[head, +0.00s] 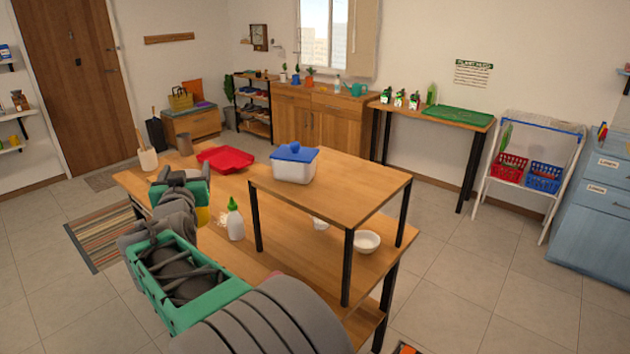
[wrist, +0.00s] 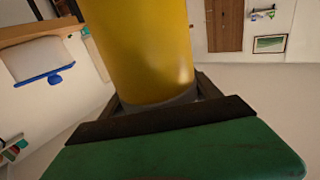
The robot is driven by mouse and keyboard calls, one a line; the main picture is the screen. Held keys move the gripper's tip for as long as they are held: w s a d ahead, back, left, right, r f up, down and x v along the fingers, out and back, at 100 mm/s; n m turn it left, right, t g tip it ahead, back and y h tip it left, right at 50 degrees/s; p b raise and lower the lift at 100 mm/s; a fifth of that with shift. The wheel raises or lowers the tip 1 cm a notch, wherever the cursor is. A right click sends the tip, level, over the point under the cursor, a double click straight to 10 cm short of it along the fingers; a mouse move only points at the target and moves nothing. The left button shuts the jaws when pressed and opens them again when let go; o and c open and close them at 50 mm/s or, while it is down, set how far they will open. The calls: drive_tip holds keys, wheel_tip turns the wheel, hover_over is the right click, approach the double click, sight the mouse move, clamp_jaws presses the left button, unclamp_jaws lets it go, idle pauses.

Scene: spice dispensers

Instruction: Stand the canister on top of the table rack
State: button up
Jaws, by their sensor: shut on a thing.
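The canister is a yellow cylinder that fills the upper middle of the wrist view (wrist: 145,50). My gripper (wrist: 160,105) is shut on it near its grey end. In the head view only a small yellow patch of the canister (head: 203,216) shows beside my gripper (head: 182,185), over the left part of the table; my arm hides the rest, so its tilt is hard to tell. The table rack (head: 350,192) is a raised wooden shelf on black legs, to the right of my gripper and apart from it.
A white tub with a blue lid (head: 296,166) stands at the rack top's back left; the rest of that top is clear. A white bottle with a green cap (head: 235,222), a red tray (head: 225,159) and a white bowl (head: 366,242) are on the table.

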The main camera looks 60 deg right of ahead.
drive_tip(key=s+d+r+m+g+h, duration=0.35)
drive_tip(key=s+d+r+g, duration=0.35)
drive_tip(key=s, duration=0.3)
drive_tip(key=s+d+r+m+g+h, duration=0.2)
drive_tip(key=s+d+r+m+g, duration=0.4)
drive_tip(key=s+d, duration=0.45)
drive_tip(key=s+d+f+n+p, duration=0.1)
drive_tip(key=s+d+f+p, duration=0.1)
drive_tip(key=s+d+f, duration=0.6)
wheel_tip(320, 180, down, 4)
drive_tip(key=shift+s+d+f+t, duration=0.15)
drive_tip(key=shift+d+t, duration=0.25)
drive_tip(key=shift+d, duration=0.6)
drive_tip(key=shift+f, duration=0.2)
drive_tip(key=o, duration=2)
drive_tip(key=shift+o, duration=0.2)
